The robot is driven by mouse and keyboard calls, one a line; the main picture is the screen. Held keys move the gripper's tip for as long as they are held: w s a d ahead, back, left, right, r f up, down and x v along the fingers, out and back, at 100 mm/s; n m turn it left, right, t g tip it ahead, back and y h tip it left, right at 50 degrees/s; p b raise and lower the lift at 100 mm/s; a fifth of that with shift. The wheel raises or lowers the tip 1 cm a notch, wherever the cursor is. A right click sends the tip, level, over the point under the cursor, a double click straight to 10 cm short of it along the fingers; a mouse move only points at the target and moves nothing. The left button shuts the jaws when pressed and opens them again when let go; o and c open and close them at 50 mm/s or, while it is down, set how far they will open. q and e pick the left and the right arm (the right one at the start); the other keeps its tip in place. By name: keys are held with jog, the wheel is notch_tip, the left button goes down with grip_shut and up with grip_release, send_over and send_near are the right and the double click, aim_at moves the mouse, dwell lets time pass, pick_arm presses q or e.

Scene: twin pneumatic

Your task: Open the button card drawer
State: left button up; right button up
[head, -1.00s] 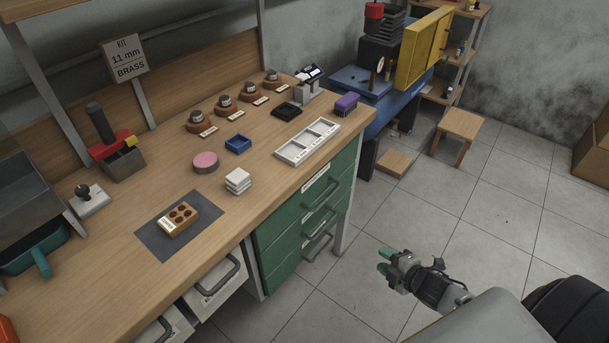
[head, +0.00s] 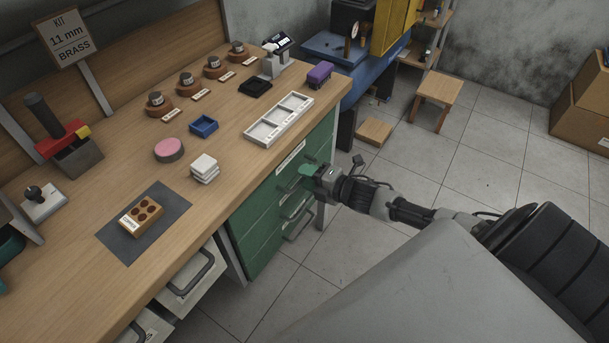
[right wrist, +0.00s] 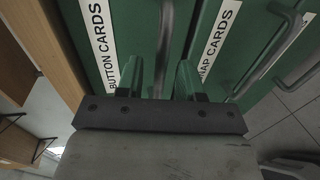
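The button card drawer (head: 252,203) is the top green drawer under the bench's right end, and it looks shut. In the right wrist view its "BUTTON CARDS" label (right wrist: 101,45) runs along the front, with its grey bar handle (right wrist: 165,45) beside it. My right gripper (head: 306,170) is at this handle; in the right wrist view its green fingers (right wrist: 158,78) stand apart, one on each side of the bar. I see gaps between fingers and bar. My left gripper is not in view.
The "SNAP CARDS" drawer (right wrist: 225,60) is directly below, with its own bar handle (right wrist: 280,50). White drawers (head: 195,283) are to the left. A white divided tray (head: 279,119) sits on the bench (head: 225,165) above. The tiled floor (head: 475,165) in front is clear.

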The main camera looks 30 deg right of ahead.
jog(key=shift+w+a+f, duration=0.15)
jog(key=shift+w+a, duration=0.05)
jog(key=shift+w, duration=0.4)
grip_shut()
jog(key=shift+s, duration=0.15)
